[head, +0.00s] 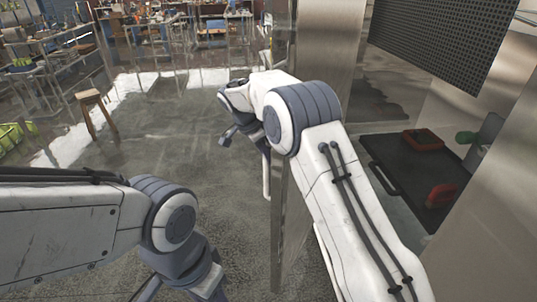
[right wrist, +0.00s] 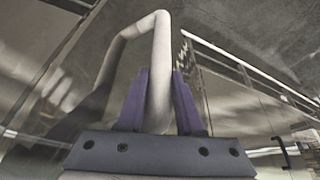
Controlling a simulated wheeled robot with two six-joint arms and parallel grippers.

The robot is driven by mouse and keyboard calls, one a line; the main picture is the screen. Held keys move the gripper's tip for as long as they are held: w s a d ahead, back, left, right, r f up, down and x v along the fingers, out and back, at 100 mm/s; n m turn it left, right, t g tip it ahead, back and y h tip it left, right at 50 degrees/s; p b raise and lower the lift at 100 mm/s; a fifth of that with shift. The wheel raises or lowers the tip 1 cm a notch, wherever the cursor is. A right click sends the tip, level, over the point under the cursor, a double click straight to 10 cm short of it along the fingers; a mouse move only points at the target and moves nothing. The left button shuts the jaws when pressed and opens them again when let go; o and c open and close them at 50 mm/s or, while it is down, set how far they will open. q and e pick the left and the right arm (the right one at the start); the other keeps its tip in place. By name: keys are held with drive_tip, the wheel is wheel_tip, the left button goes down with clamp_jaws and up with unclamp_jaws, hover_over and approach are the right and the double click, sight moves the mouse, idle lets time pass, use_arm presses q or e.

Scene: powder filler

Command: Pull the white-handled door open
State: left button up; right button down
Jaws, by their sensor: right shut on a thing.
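The white handle (right wrist: 161,50) is a bent bar that runs between the two purple fingers of my right gripper (right wrist: 159,100) in the right wrist view. The gripper is shut on it. In the head view a piece of the white handle (head: 266,178) shows below my right wrist, and the hand itself is partly hidden by the arm. The door (head: 290,215) shows as a narrow, shiny panel, almost edge-on, beside my right forearm, which hides part of it. My left gripper (head: 180,289) is at the bottom edge, cut off, away from the door.
Right of my right arm is a metal enclosure with a black tray (head: 399,190), a red item (head: 422,140) and another red item (head: 440,195). A wooden stool (head: 95,108) stands at the far left. The floor (head: 180,135) left of the door is clear.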

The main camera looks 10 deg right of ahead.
use_arm(q)
drive_tip(key=shift+a+r+p, duration=0.3)
drive_tip(key=shift+a+r, duration=0.1)
drive_tip(key=shift+r, duration=0.1)
use_arm(e)
drive_tip(key=shift+w+a+r, duration=0.1)
drive_tip(key=shift+w+a, duration=0.1)
drive_tip(key=shift+w, duration=0.25)
drive_tip(key=shift+w+a+r, duration=0.1)
drive_tip(key=shift+w+a, duration=0.1)
drive_tip(key=shift+w, duration=0.2)
drive_tip(key=c, duration=0.6)
unclamp_jaws()
drive_tip(key=shift+d+f, duration=0.1)
use_arm(q)
drive_tip(key=shift+d+f+b, duration=0.1)
drive_tip(key=shift+f+b, duration=0.7)
use_arm(e)
drive_tip(key=shift+a+v, duration=0.15)
drive_tip(key=shift+v, duration=2.5)
drive_tip(key=shift+a+v, duration=0.1)
drive_tip(key=shift+v, duration=2.55)
drive_tip(key=shift+f, duration=0.1)
